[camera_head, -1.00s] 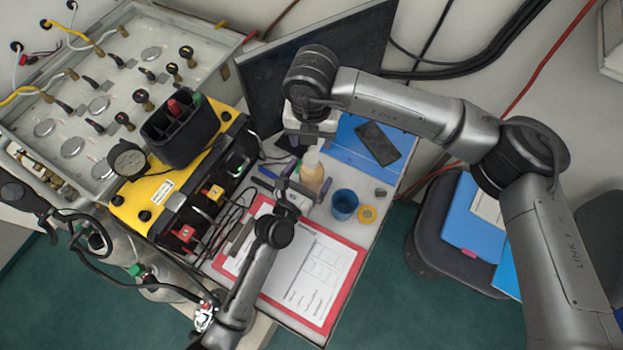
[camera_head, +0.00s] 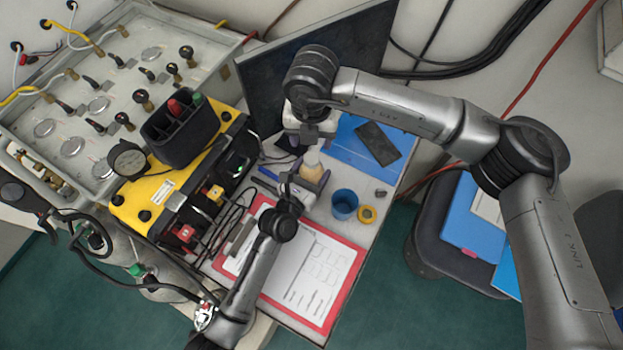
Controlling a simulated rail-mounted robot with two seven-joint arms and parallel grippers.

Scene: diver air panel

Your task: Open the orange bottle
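The orange bottle (camera_head: 313,171) stands on the white table with its pale top up. My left gripper (camera_head: 310,178) comes from the lower left and has its fingers around the bottle's lower body. Whether they press on it is too small to tell. My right gripper (camera_head: 312,146) points down from above, right at the bottle's top. The wrist and gripper body hide its fingertips and most of the cap, so its grip cannot be made out.
A blue cup (camera_head: 345,204) and a yellow tape roll (camera_head: 367,214) stand right of the bottle. A red-edged clipboard (camera_head: 345,285) lies in front. A dark phone-like slab (camera_head: 378,143) lies on a blue sheet behind. The yellow air panel (camera_head: 150,200) stands left.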

